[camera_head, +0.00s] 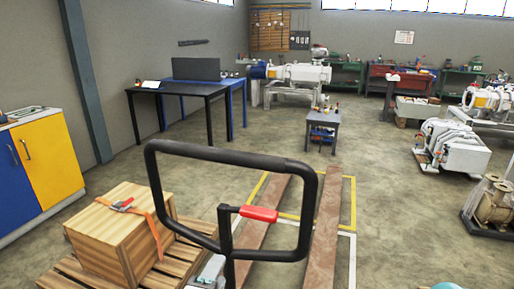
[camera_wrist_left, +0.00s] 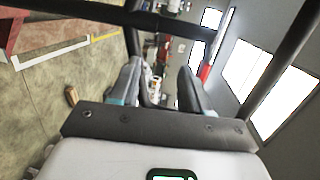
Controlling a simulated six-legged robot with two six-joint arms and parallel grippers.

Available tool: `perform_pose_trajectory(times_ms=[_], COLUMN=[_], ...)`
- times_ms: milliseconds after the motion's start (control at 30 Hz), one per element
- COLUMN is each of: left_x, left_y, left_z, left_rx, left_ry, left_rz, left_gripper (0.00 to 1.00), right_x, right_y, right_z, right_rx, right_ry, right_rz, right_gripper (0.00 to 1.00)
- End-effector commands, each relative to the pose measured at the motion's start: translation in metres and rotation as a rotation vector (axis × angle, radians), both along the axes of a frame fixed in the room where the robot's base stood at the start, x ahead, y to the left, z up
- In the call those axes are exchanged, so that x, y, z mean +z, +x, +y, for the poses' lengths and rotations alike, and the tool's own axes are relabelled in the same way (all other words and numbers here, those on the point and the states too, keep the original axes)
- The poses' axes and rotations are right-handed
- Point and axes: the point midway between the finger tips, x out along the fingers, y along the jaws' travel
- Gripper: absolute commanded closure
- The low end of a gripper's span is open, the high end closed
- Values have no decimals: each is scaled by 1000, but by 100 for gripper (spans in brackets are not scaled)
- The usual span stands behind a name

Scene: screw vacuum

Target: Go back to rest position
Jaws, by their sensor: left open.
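My left gripper (camera_head: 212,268) shows only in part at the bottom of the head view, as a pale piece low behind the left side of a black loop handle (camera_head: 305,215). The handle has a red lever (camera_head: 260,214). In the left wrist view my left gripper's two fingers (camera_wrist_left: 161,85) stand apart, with a gap between them. The black bars of the handle (camera_wrist_left: 80,17) cross the top of that view close to the fingers, and a red part (camera_wrist_left: 205,72) shows past the right finger. I cannot tell whether the fingers touch the handle. My right gripper is not clearly in view.
A wooden crate (camera_head: 103,232) with an orange strap sits on a pallet (camera_head: 68,272) at left. A small table (camera_head: 322,122) and white machines stand beyond. Open floor (camera_head: 390,210) lies at right.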

Motion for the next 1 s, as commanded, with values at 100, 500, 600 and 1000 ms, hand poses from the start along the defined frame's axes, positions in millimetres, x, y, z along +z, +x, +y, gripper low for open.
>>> perform_pose_trajectory(times_ms=[100,500,600,1000], left_x=[-100,-355,-367,-366], left_y=[9,-139,-168,-191], left_z=[36,56,42,32], left_rx=[70,638,863,1390], left_ry=[49,-793,-1002,-1385], left_rz=[237,1222,1362,1419], left_gripper=[53,53,53,53], right_x=[4,9,9,9], right_y=[0,0,0,0], right_z=[0,0,0,0], right_rx=[0,0,0,0], right_ry=[0,0,0,0], right_rz=[0,0,0,0], right_gripper=[53,53,53,53])
